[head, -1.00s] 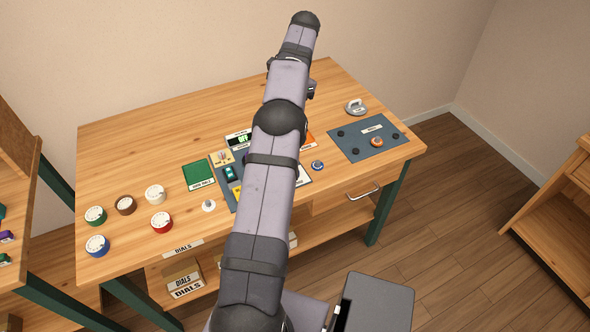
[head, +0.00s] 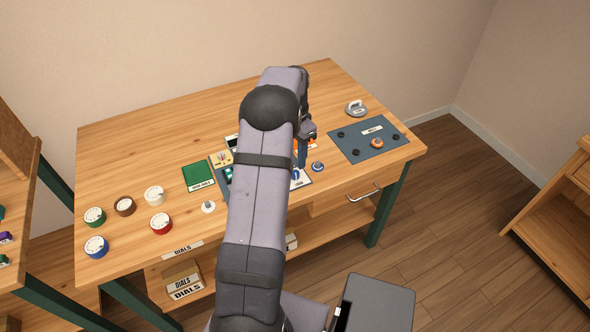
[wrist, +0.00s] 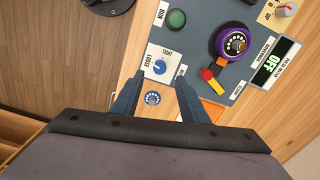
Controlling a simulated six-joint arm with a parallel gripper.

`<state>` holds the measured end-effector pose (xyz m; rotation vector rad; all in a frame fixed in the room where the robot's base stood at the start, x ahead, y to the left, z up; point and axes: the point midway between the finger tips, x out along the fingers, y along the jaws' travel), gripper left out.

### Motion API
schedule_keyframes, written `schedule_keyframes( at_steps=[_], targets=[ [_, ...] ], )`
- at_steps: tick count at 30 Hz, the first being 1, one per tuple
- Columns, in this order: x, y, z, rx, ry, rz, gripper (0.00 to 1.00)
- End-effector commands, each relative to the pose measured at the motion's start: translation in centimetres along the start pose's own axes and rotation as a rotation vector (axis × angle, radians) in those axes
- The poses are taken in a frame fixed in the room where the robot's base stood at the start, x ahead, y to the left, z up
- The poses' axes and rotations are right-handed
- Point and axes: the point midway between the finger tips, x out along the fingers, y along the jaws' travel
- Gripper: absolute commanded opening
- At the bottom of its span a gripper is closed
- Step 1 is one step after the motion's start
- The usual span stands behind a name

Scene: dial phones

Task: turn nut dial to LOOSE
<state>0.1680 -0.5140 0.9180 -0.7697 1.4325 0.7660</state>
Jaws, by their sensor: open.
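The nut dial is a blue knob (wrist: 160,67) with a white pointer mark on a white plate (wrist: 151,76) lettered LOOSE and TIGHT. Where the pointer stands is too small to tell surely. In the head view the plate (head: 303,182) shows at the panel's right front corner, partly behind my arm. My gripper (wrist: 154,80) is open and empty, its two blue fingers reaching to either side of the plate's near edge in the wrist view. In the head view my gripper (head: 302,160) points down above the plate. Contact cannot be told.
A loose blue-and-white dial (wrist: 152,98) lies on the wood close by. The panel carries a green RUN button (wrist: 177,18), a purple rotary dial (wrist: 234,43), a red-yellow lever (wrist: 212,78) and an OFF display (wrist: 274,64). A grey mat (head: 350,150) lies to the right.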

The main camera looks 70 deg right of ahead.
Motion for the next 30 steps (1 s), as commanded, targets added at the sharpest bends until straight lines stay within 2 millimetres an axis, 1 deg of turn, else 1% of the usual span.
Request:
schedule_keyframes(
  at_steps=[5,12,18,24,30],
  targets=[
    [1.3,0.1,0.1,0.0,-0.004,0.003,0.4],
    [4.3,0.1,0.1,-0.001,-0.005,0.004,0.4],
    [6.4,0.1,0.1,-0.001,-0.004,0.003,0.4],
    [7.2,0.0,0.1,-0.001,-0.002,0.001,0.4],
    [7.2,0.0,0.1,-0.001,-0.002,0.001,0.4]
  ],
)
